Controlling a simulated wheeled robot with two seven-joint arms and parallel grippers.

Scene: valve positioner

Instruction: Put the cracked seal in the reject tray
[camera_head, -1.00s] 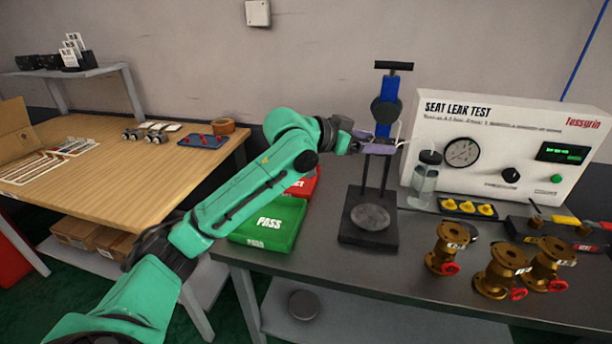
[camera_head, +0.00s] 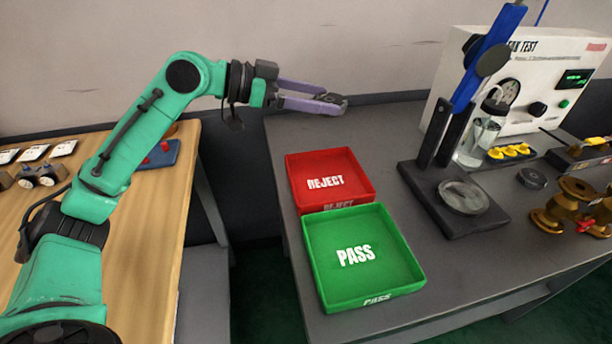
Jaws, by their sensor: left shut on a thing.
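My left gripper (camera_head: 336,103) reaches in from the left at the back, with its purple fingers shut on a small dark round seal (camera_head: 328,97). The fingers partly hide the seal, and no crack can be made out at this size. The seal is held up, beyond and above the red reject tray (camera_head: 368,190). The reject tray lies on the dark bench behind the green pass tray (camera_head: 412,283), and both look empty. My right gripper is not in view.
A black test stand with a blue column (camera_head: 485,60) stands right of the trays, near a glass jar (camera_head: 476,142) and the leak tester (camera_head: 545,90). A dark disc (camera_head: 532,178) and brass valves (camera_head: 572,205) lie farther right. A wooden table (camera_head: 150,240) is at left.

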